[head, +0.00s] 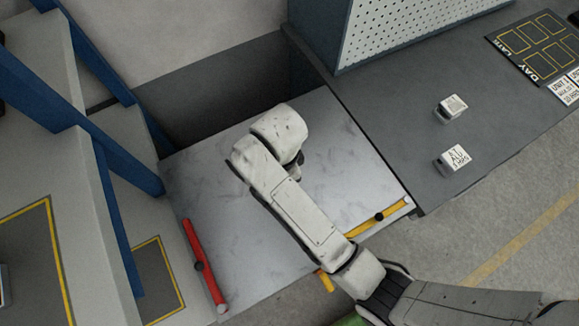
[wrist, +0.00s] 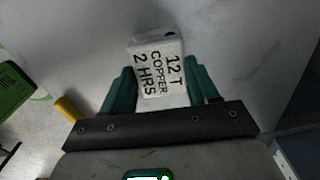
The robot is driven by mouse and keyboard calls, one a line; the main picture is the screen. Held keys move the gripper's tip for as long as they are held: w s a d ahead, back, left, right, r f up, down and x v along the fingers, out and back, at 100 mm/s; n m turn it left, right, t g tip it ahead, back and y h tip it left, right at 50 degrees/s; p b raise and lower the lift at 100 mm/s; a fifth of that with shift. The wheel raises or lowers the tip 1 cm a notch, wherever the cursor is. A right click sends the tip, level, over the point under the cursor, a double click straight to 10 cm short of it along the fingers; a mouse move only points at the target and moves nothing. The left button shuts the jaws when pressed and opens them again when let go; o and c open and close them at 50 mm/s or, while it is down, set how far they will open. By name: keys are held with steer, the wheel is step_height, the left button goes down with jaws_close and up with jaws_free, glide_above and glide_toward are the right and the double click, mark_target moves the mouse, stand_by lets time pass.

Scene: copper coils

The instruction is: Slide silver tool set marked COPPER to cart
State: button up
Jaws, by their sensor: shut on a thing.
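The silver-white tool set (wrist: 156,68) shows in the wrist view, its label reading "12 T COPPER 2 HRS". My gripper (wrist: 160,66) has one teal finger on each side of it and is shut on it. The cart's bare grey metal top (head: 335,135) fills the middle of the head view and also lies behind the tool set in the wrist view (wrist: 80,45). My arm reaches over the cart top and hides the fingers and the tool set in the head view. I cannot tell whether the tool set touches the cart top.
A dark workbench (head: 400,75) adjoins the cart on the right. Two other white labelled blocks stand on it, one farther back (head: 451,107) and one nearer (head: 455,158). Blue-framed shelving (head: 120,190) stands at left. The cart has a red bar (head: 203,262) and a yellow bar (head: 362,226).

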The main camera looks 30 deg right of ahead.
steer(key=shift+s+a, duration=0.1)
steer(key=shift+a, duration=0.1)
steer(key=o, duration=1.1)
steer(key=shift+o, duration=0.2)
steer(key=shift+r, duration=0.1)
steer(key=shift+r+p, duration=0.75)
steer(key=shift+r, duration=0.4)
steer(key=shift+w+a+r, duration=0.1)
steer(key=shift+w+r, duration=0.3)
steer(key=shift+r, duration=0.45)
steer(key=shift+s+r+b, duration=0.3)
steer(key=shift+r, duration=0.1)
steer(key=shift+s, duration=0.1)
